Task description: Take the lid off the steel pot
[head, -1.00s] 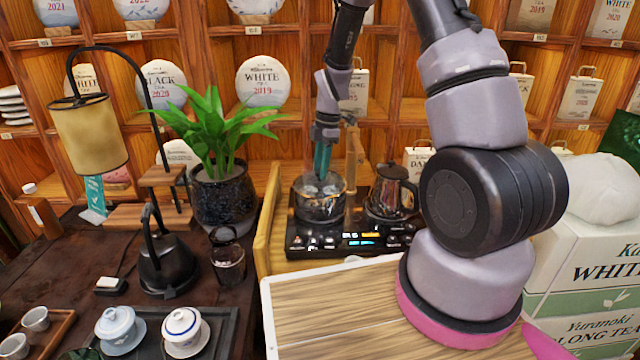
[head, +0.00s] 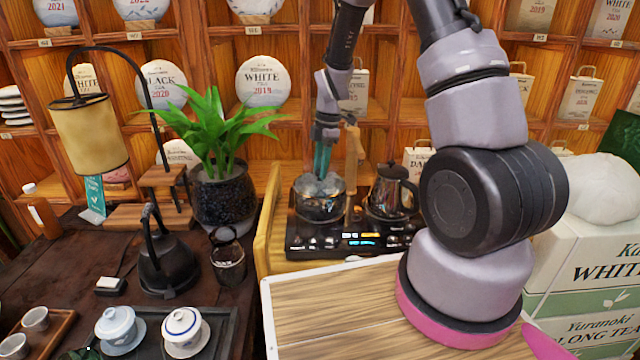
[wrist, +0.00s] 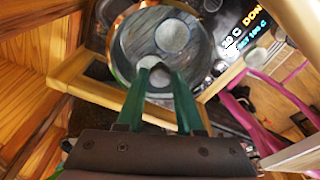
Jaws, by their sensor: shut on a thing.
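The steel pot (head: 322,212) stands on the left plate of the black cooker in the head view. Its copper-coloured rim (wrist: 122,27) shows in the wrist view around the grey round lid (wrist: 143,43). My gripper (head: 321,172) points down over the pot. In the wrist view its green fingers (wrist: 159,75) are shut on the lid's small round knob. The lid is over the pot's mouth; I cannot tell whether it touches the rim or is slightly raised.
A dark steel kettle (head: 391,190) stands close to the right of the pot on the black cooker (head: 345,243). A potted plant (head: 222,195) stands to the left, past a wooden edge. Shelves of tea cakes rise behind. The wooden board (head: 335,305) in front has clear room.

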